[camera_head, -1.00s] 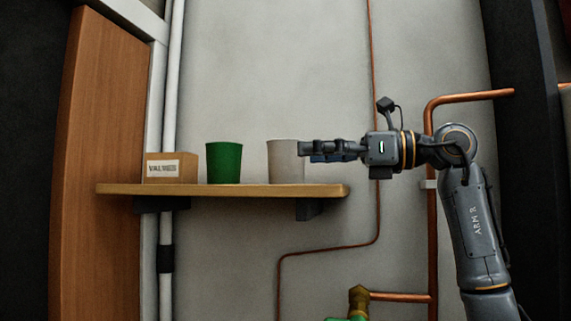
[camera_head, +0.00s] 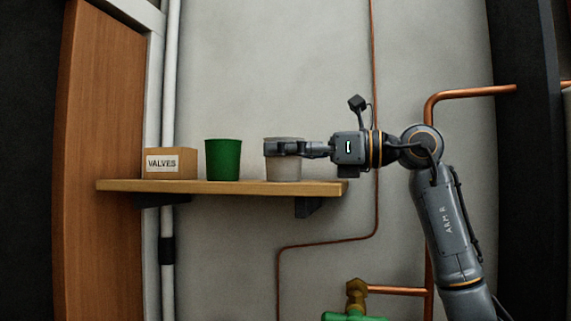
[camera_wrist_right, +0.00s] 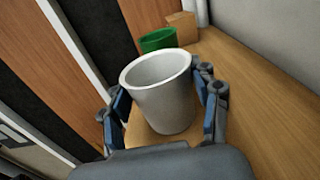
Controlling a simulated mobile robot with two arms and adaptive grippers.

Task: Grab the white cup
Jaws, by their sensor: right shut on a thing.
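The white cup (camera_head: 284,171) stands upright on the wooden shelf (camera_head: 230,187), near its right end. My right gripper (camera_head: 283,148) reaches in from the right and is shut on the cup, with its fingers around the upper part. In the right wrist view the white cup (camera_wrist_right: 162,98) sits between the two blue-padded fingers of my right gripper (camera_wrist_right: 164,100), its open rim facing up. My left gripper is in neither view.
A green cup (camera_head: 223,160) stands left of the white cup, with a gap between. A cardboard box (camera_head: 170,163) labelled VALVES is at the shelf's left end. A thin copper pipe (camera_head: 372,60) runs down the wall. A wooden panel (camera_head: 100,150) stands at the left.

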